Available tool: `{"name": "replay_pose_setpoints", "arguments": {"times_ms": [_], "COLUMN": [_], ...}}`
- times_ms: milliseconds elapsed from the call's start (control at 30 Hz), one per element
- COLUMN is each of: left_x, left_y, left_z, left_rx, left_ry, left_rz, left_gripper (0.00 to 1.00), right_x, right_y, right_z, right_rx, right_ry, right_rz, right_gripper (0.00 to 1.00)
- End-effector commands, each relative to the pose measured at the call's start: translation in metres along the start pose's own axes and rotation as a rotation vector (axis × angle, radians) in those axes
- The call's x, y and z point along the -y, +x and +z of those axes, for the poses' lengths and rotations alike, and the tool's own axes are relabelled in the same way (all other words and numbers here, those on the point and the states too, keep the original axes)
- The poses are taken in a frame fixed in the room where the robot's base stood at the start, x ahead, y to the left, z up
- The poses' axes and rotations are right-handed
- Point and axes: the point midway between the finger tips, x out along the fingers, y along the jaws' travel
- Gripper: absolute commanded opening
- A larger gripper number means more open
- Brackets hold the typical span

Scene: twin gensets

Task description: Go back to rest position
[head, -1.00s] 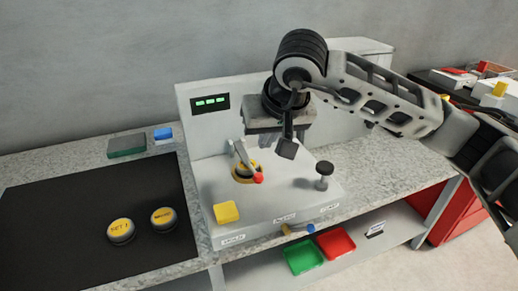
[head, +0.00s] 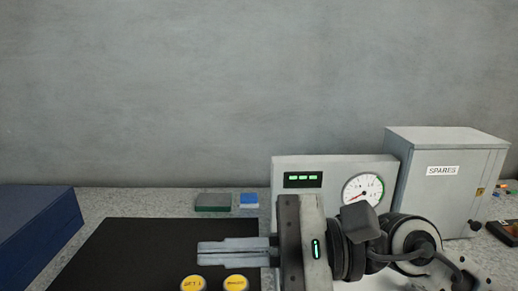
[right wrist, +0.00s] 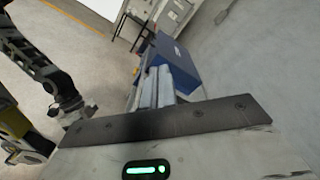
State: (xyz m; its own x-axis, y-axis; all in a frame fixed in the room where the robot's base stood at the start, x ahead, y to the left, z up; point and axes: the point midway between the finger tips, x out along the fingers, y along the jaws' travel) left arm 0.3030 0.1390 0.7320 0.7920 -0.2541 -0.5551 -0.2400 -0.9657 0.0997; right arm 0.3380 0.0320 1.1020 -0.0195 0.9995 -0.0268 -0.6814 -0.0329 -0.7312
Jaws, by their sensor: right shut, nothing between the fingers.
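My right gripper (head: 212,253) reaches in from the right in the head view, its fingers pointing left above the black mat (head: 130,250). The fingers are together with nothing between them. In the right wrist view the same closed fingers (right wrist: 157,80) point away toward a blue case (right wrist: 175,65) beyond them. My right wrist hides the lower part of the genset panel (head: 290,168), which shows three green lights and a round gauge (head: 363,191).
Two yellow-topped round buttons (head: 193,284) sit at the mat's front edge, close below the fingers. A green-grey block (head: 212,203) and a blue block (head: 249,201) lie behind. A blue case (head: 35,225) stands left, a SPARES cabinet (head: 440,195) right. The space above the counter is clear.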

Motion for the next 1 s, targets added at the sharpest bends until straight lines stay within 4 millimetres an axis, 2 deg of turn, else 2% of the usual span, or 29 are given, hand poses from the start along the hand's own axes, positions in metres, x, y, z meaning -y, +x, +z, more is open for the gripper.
{"name": "replay_pose_setpoints", "arguments": {"times_ms": [33, 67, 133, 200, 267, 300, 367, 400, 467, 500, 567, 600, 700, 800, 1000], "left_x": [0.000, 0.000, 0.000, 0.000, 0.000, 0.000, 0.000, 0.000, 0.000, 0.000, 0.000, 0.000, 0.000, 0.000, 0.000], "left_y": [0.000, 0.000, 0.000, 0.000, 0.000, 0.000, 0.000, 0.000, 0.000, 0.000, 0.000, 0.000, 0.000, 0.000, 0.000], "left_z": [0.000, 0.000, 0.001, 0.001, 0.001, 0.001, 0.001, 0.001, 0.001, 0.001, 0.001, 0.001, 0.001, 0.001, 0.001], "left_rx": [0.001, 0.001, 0.001, 0.001, 0.001, 0.001, 0.001, 0.001, 0.001, 0.001, 0.002, 0.001, 0.001, 0.001, 0.001], "left_ry": [0.000, 0.000, 0.000, 0.000, 0.000, 0.000, 0.000, 0.000, 0.000, 0.000, 0.000, 0.000, 0.000, 0.000, 0.000], "left_rz": [0.000, 0.000, 0.000, 0.000, 0.000, 0.000, 0.000, 0.000, 0.000, 0.000, 0.000, -0.001, -0.001, -0.001, -0.001], "left_gripper": [0.00, 0.00, 0.00, 0.00, 0.00, 0.00, 0.00, 0.00, 0.00, 0.00, 0.00, 0.00, 0.00, 0.00, 0.00], "right_x": [0.016, 0.028, 0.055, 0.076, 0.082, 0.079, 0.065, 0.050, 0.021, -0.002, -0.041, -0.068, -0.129, -0.175, -0.245], "right_y": [-0.002, -0.007, -0.030, -0.063, -0.096, -0.117, -0.146, -0.163, -0.184, -0.195, -0.210, -0.216, -0.227, -0.230, -0.230], "right_z": [0.016, 0.022, 0.023, 0.006, -0.022, -0.044, -0.078, -0.099, -0.128, -0.145, -0.167, -0.177, -0.191, -0.194, -0.184], "right_rx": [0.132, 0.205, 0.377, 0.544, 0.686, 0.780, 0.905, 0.983, 1.092, 1.161, 1.261, -1.228, -1.102, -1.010, -0.873], "right_ry": [0.217, 0.346, 0.657, 0.973, 1.242, 1.414, 1.636, 1.768, 1.943, 2.047, 2.182, -2.097, -1.808, -1.599, -1.295], "right_rz": [-0.160, -0.254, -0.474, -0.696, -0.889, -1.020, -1.204, -1.323, -1.504, -1.625, -1.815, 1.803, 1.701, 1.630, 1.539], "right_gripper": [0.00, 0.00, 0.00, 0.00, 0.00, 0.00, 0.00, 0.00, 0.00, 0.00, 0.00, 0.00, 0.00, 0.00, 0.00]}}
